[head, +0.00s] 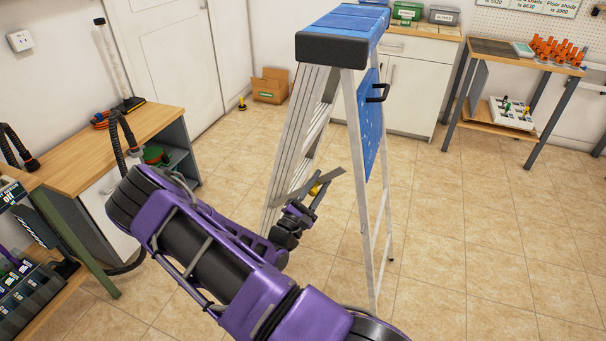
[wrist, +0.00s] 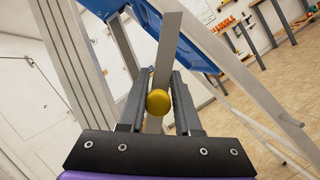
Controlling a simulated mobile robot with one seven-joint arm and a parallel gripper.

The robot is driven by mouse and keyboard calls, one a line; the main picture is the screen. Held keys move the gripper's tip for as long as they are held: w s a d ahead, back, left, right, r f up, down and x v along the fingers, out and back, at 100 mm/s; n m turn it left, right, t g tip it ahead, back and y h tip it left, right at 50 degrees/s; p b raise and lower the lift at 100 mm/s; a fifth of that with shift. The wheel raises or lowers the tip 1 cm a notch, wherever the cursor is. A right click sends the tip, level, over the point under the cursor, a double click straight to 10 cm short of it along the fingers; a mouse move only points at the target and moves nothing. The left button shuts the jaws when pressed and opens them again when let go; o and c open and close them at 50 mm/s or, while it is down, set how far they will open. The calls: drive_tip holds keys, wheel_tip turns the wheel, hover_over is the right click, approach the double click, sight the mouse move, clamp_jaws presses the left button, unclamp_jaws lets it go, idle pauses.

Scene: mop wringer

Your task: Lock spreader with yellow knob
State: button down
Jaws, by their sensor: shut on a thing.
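A stepladder with a blue and black top (head: 345,45) and silver rails stands open on the tiled floor. A flat grey spreader bar (head: 324,183) lies between its front and rear rails, low on the ladder. In the wrist view the bar (wrist: 166,50) runs up and away, past my fingers. The yellow knob (wrist: 158,102) sits on the bar between my two fingers; only a little of it (head: 315,189) shows in the head view. My gripper (wrist: 161,76) is shut on the knob, one finger on each side. My arm hides the ladder's lower left part.
A wooden bench (head: 120,140) with a hose stands at the left. A cardboard box (head: 270,86) is by the back wall. A white cabinet (head: 411,90) and a side table (head: 530,60) stand at the back right. The floor right of the ladder is clear.

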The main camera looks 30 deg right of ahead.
drive_tip(key=s+d+f+m+g+b, duration=0.2)
drive_tip(key=f+m, duration=0.3)
drive_tip(key=f, duration=0.3)
drive_tip(key=s+d+f+m+g+y+b, duration=0.1)
drive_tip(key=s+d+f+m+g, duration=0.1)
drive_tip(key=f+m, duration=0.3)
drive_tip(key=shift+s+f+m+y+b, duration=0.35)
drive_tip(key=shift+s+f, duration=0.3)
drive_tip(key=shift+f, duration=0.85)
drive_tip(key=c, duration=0.7)
unclamp_jaws()
drive_tip(key=v, duration=1.7)
drive_tip(key=shift+a+f+p, duration=0.2)
drive_tip(key=shift+p, duration=0.15)
